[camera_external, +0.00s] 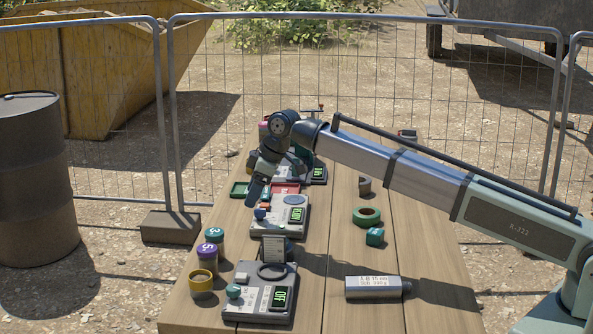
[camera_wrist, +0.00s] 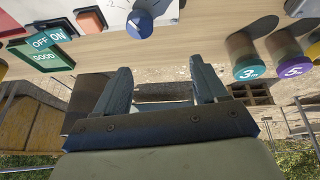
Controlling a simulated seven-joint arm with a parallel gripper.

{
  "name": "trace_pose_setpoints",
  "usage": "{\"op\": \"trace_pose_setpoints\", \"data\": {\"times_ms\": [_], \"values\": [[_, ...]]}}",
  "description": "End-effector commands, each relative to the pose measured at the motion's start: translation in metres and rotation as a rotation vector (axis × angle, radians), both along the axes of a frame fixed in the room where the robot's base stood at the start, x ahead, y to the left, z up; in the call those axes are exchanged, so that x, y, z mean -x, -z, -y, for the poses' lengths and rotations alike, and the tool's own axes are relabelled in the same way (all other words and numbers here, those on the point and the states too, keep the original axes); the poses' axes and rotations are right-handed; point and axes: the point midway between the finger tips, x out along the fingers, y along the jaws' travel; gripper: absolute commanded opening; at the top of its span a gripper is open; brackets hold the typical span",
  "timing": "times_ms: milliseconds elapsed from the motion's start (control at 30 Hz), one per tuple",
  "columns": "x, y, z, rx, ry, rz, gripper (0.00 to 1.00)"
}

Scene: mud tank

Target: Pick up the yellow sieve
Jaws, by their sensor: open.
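The yellow sieve (camera_external: 201,284) is a short, round, ring-topped piece on the near left part of the wooden table, beside the jar with the purple lid. A sliver of yellow at the right edge of the wrist view (camera_wrist: 314,47) looks like the sieve, mostly cut off. My gripper (camera_external: 252,194) is above the left side of the table, farther back than the sieve and apart from it. In the wrist view my gripper (camera_wrist: 160,82) has its two fingers spread with nothing between them.
Jars with a green lid (camera_external: 214,235) and a purple lid (camera_external: 207,251) stand close behind the sieve. A device with a dark ring (camera_external: 262,294) stands to its right.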

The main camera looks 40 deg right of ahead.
Motion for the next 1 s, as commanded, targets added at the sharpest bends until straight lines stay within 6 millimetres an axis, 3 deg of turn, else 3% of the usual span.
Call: {"op": "trace_pose_setpoints", "data": {"times_ms": [33, 200, 400, 500, 633, 767, 1000], "values": [[0.012, -0.005, -0.029, 0.008, -0.051, -0.011, 0.72], [0.060, -0.018, -0.109, 0.040, -0.214, -0.052, 0.72], [0.119, -0.033, -0.185, 0.077, -0.390, -0.095, 0.72], [0.143, -0.039, -0.210, 0.090, -0.454, -0.109, 0.72], [0.163, -0.043, -0.230, 0.101, -0.504, -0.122, 0.72], [0.169, -0.041, -0.237, 0.106, -0.523, -0.126, 0.72], [0.168, -0.007, -0.246, 0.106, -0.525, -0.128, 0.72]]}}
